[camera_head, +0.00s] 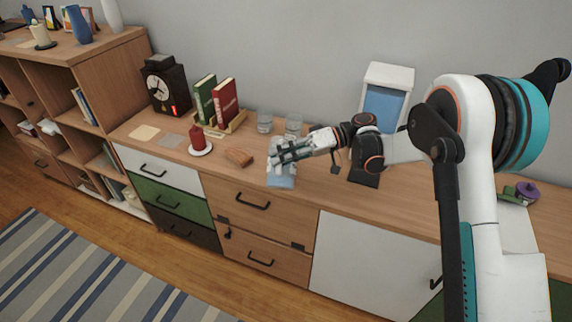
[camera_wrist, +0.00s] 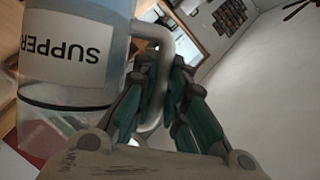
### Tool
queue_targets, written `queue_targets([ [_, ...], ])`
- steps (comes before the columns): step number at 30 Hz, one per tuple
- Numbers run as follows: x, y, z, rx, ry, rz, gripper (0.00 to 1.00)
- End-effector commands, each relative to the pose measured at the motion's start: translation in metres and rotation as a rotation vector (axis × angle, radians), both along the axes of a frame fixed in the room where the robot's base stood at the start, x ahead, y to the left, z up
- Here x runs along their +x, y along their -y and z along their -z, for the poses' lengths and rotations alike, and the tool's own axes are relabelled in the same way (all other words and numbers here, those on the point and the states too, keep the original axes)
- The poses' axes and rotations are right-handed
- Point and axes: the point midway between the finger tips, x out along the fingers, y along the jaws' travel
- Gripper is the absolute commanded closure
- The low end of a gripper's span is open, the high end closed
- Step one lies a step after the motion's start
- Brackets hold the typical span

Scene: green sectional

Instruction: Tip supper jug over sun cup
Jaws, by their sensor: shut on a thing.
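My gripper (camera_head: 284,154) is shut on the handle of the supper jug (camera_head: 281,178), above the cabinet top near its front edge. In the wrist view the clear jug (camera_wrist: 75,60) fills the left side, with a white label reading SUPPER upside down in the picture and a bluish tint on its upper part there. The handle (camera_wrist: 160,85) passes between the fingers (camera_wrist: 165,100). Two clear glasses, one on the left (camera_head: 264,122) and one on the right (camera_head: 293,124), stand behind the jug. Their markings are too small to read, so I cannot tell which is the sun cup.
A wooden block (camera_head: 239,157), a red candle on a white dish (camera_head: 198,140), books in a wooden holder (camera_head: 217,104) and a black clock (camera_head: 165,85) stand to the left. A white and blue dispenser-like object (camera_head: 386,95) stands right of the glasses. A purple-topped object (camera_head: 526,191) lies far right.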

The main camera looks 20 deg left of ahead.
Motion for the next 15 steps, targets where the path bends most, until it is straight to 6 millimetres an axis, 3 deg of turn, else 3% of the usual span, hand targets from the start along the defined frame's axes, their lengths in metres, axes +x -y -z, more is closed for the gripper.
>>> queue_targets([
  [15, 0.0025, -0.0004, -0.0049, -0.006, -0.036, -0.001, 1.0],
])
